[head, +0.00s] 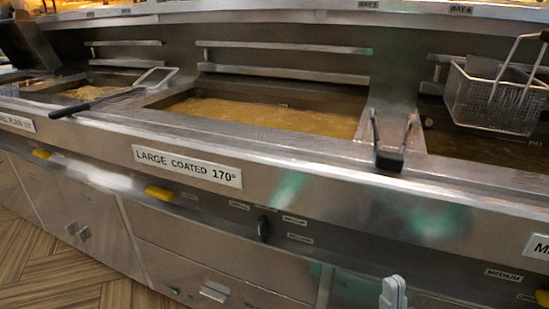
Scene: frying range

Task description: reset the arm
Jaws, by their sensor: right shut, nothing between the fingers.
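My right gripper (394,287) shows at the bottom edge, right of centre, as a small pale grey tip. It is shut and empty, in front of the fryer's steel front (330,215) and apart from the baskets and handles. The rest of my right arm is out of the picture. My left gripper is not in view.
A wire basket (497,98) hangs over the right oil vat. The middle vat (265,115) holds bubbling oil. A black handle with two metal prongs (389,158) sticks out over the front edge, as does a long black handle (72,109) at the left.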

